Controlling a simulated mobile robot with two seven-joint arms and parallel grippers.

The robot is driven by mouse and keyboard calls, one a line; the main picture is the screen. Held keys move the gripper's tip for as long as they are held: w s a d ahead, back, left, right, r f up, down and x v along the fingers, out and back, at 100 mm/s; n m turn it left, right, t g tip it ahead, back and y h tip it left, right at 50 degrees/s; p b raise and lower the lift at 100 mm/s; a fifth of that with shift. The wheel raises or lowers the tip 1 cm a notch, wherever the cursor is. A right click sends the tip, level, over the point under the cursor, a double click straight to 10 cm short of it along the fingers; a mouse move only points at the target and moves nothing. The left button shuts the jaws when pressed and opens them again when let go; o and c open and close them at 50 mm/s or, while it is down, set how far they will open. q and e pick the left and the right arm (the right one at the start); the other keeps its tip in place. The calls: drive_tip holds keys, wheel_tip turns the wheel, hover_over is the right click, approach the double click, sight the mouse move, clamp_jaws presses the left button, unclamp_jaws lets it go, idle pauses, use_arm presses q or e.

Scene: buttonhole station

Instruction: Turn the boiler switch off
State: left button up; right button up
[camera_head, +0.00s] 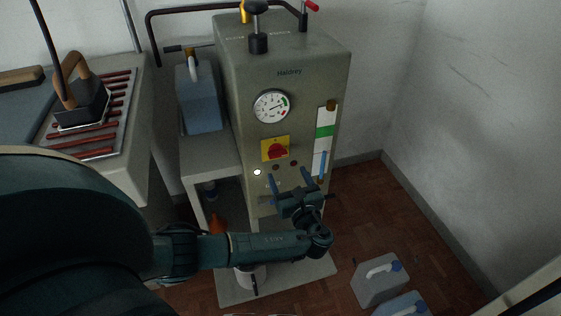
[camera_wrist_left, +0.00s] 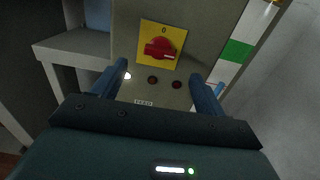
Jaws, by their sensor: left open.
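The boiler (camera_head: 297,93) is a grey-green upright cabinet in the middle of the head view. Its switch (camera_head: 277,151) is a red rotary knob on a yellow plate below the round gauge. In the left wrist view the switch (camera_wrist_left: 160,48) sits ahead of the fingers, its bar lying nearly level, with a "0" at the top of the plate. My left gripper (camera_head: 297,179) is open and empty, just below the switch in the head view, its two blue fingers pointing at the panel. The fingers also show in the left wrist view (camera_wrist_left: 160,80), apart from the knob. My right gripper is not seen.
A lit white lamp (camera_head: 257,172) and two dark buttons sit under the switch. A gauge (camera_head: 272,106) is above. An iron (camera_head: 80,100) rests on a rack at left. A blue-grey canister (camera_head: 200,97) stands on the side shelf. Canisters (camera_head: 380,280) stand on the floor at right.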

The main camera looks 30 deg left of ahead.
sight(279, 155)
use_arm(q)
drive_tip(key=b+x, duration=0.1)
drive_tip(key=x, duration=0.5)
drive_tip(key=shift+w+a, duration=0.15)
drive_tip(key=shift+w, duration=0.05)
drive_tip(key=shift+w+a, duration=0.45)
drive_tip(key=shift+a, duration=0.1)
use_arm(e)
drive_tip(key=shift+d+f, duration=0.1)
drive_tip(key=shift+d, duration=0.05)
use_arm(q)
drive_tip(key=shift+c, duration=0.2)
drive_tip(key=c, duration=0.9)
drive_tip(key=shift+c, duration=0.2)
